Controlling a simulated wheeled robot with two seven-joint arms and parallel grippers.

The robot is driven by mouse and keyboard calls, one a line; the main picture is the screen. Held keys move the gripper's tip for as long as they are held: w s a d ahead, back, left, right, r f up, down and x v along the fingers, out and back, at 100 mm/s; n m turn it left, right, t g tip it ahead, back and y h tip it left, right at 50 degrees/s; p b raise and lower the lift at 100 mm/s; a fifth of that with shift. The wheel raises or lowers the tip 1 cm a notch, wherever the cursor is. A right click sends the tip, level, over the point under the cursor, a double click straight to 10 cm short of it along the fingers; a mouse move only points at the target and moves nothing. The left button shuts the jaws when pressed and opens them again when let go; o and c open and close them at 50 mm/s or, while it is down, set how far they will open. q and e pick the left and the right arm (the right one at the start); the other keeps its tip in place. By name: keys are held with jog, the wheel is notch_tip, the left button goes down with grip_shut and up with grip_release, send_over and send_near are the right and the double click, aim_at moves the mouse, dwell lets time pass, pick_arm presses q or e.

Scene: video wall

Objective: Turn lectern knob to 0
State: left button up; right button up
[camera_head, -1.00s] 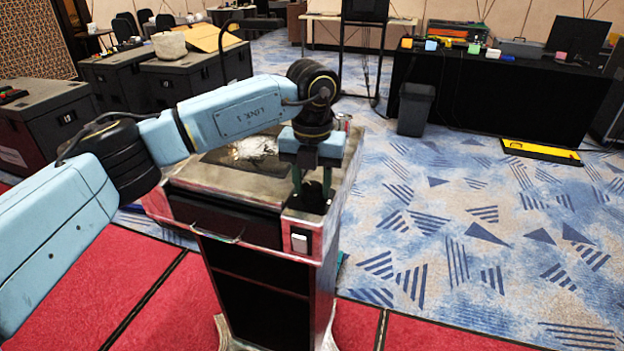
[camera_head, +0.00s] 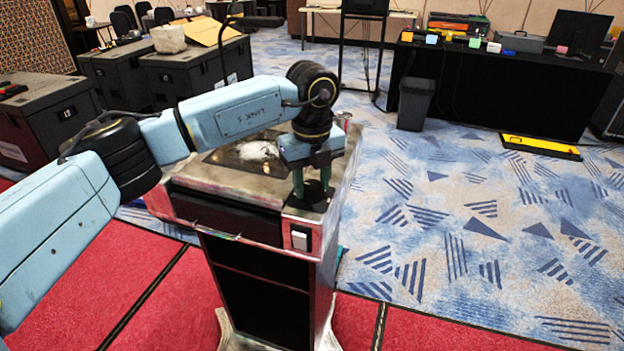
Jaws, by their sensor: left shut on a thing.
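The lectern (camera_head: 243,188) stands in front of me with a worn, metallic top and a dark open-shelved body. My left gripper (camera_head: 312,188) points down at the right front part of its top, over a dark patch. Its two green fingers are shut on a small dark thing there, which I take to be the lectern knob. The fingers mostly hide the knob, and I cannot read its setting. My right gripper is not in view.
A light switch-like plate (camera_head: 300,239) is on the lectern's front. A crumpled pale object (camera_head: 258,150) lies on its top. Dark cases (camera_head: 195,72) stand behind at left. A black bin (camera_head: 415,103) and a black-draped table (camera_head: 495,92) stand at back right. Patterned carpet at right is clear.

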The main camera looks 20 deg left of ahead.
aim_at(311, 185)
pick_arm(q)
jog(key=shift+r, duration=0.1)
dwell(0.4)
jog(key=o, duration=1)
jog(key=shift+c, duration=0.2)
notch_tip(311, 185, up, 13)
jog(key=shift+r, duration=0.15)
